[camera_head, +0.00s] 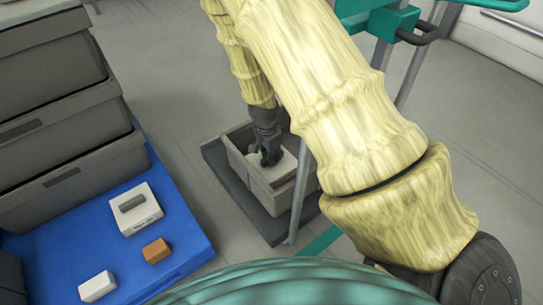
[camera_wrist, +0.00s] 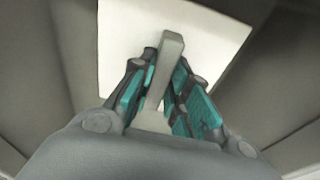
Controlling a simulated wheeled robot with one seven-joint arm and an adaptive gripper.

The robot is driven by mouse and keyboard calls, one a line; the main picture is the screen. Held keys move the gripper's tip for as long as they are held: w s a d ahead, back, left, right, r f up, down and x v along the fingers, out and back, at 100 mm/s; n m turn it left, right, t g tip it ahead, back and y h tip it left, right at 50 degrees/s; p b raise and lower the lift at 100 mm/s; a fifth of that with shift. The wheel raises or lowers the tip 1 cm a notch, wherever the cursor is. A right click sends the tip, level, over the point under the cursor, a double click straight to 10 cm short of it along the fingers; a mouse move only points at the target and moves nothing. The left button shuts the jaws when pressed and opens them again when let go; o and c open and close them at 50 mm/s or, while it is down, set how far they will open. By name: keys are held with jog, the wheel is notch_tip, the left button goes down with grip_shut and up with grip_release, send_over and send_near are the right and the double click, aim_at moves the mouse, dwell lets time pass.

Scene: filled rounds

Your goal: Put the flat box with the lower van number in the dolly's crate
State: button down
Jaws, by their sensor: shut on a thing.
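My gripper (camera_head: 268,156) reaches down into the grey crate (camera_head: 239,166) on the dark dolly (camera_head: 246,211). In the wrist view my gripper (camera_wrist: 165,75) is shut on the upright grey grip of a white flat box (camera_wrist: 122,35). That box also shows inside the crate in the head view (camera_head: 285,168), partly hidden by my gripper and the crate wall. I cannot tell whether it touches the crate floor. A second white flat box (camera_head: 146,217) with a grey grip on top lies on the blue surface at the left. No van number is readable on either box.
Stacked grey bins (camera_head: 60,135) stand at the left on the blue surface (camera_head: 190,235). An orange block (camera_head: 156,251) and a small white box (camera_head: 97,287) lie there too. A teal frame with grey posts (camera_head: 301,190) stands close to the crate's right.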

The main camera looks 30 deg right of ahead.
jog(key=c, duration=1.4)
grip_release()
jog(key=shift+f, duration=0.15)
jog(key=shift+o, duration=0.2)
notch_tip(320, 180, up, 12)
jog(key=a+p, duration=0.1)
jog(key=p, duration=0.4)
jog(key=shift+a, duration=0.2)
